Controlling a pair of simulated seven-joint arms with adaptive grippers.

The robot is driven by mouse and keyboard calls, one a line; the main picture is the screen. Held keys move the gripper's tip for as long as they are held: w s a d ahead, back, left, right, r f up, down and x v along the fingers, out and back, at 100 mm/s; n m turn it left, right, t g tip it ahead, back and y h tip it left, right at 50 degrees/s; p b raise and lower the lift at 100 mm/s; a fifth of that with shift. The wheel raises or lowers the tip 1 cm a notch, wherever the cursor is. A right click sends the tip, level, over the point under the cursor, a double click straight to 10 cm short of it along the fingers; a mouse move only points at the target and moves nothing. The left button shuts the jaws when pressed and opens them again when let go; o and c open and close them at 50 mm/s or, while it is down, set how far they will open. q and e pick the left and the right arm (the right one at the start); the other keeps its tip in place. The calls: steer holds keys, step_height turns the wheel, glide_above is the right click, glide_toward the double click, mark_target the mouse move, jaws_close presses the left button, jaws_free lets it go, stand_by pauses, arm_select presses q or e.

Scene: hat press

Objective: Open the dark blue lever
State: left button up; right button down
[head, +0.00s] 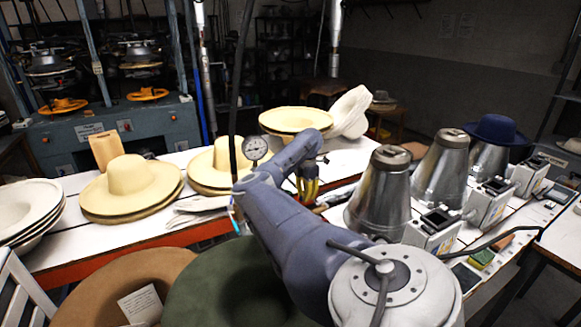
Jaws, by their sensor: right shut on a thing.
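My right arm reaches from the bottom right up over the table. Its gripper (309,176) is small and partly hidden beyond the forearm, close to a cluster of yellow and dark parts. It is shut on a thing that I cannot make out. I cannot pick out a dark blue lever with certainty; the arm covers part of that area. My left gripper is not in view.
Straw hats (131,185) stand on the white table (75,186) at left. A pressure gauge (256,148) and a thin dark upright pole (240,75) are close to my arm. Metal cones (380,195) stand at right. Brown (90,295) and green (215,285) brims lie in front.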

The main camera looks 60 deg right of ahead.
steer(key=shift+w+f, duration=0.1)
stand_by(0.4)
steer(key=c, duration=1.5)
jaws_free()
steer(key=shift+o, duration=0.7)
step_height(320, 180, up, 12)
steer(key=shift+d, duration=0.15)
